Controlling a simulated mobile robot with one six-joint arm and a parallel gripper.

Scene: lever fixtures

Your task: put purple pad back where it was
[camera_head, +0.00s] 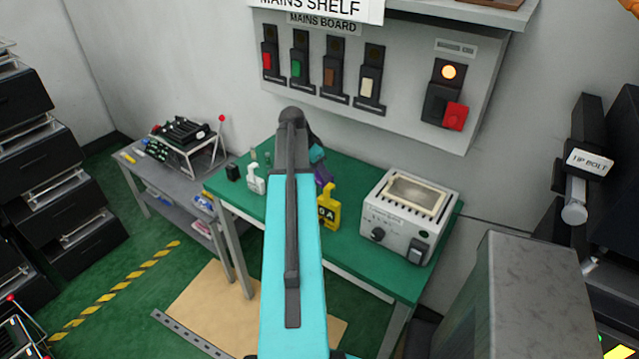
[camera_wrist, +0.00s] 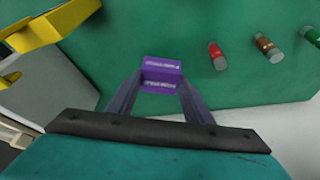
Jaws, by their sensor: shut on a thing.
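The purple pad (camera_wrist: 161,72) is a small block with white lettering on its faces, seen in the wrist view. My gripper (camera_wrist: 160,84) is shut on it, with one finger on each side. Green table top (camera_wrist: 130,35) shows behind the pad; I cannot tell whether the pad touches it. In the head view my arm covers most of the gripper, and only a bit of purple shows right of the arm, beside the yellow tag-like block (camera_head: 328,210).
Small red (camera_wrist: 216,57), brown (camera_wrist: 267,45) and green (camera_wrist: 312,36) cylinders stand to the right of the pad. A white lock-shaped piece (camera_head: 257,181) is left of my arm. A grey instrument box (camera_head: 400,220) stands at the table's right. The mains board (camera_head: 390,125) hangs behind.

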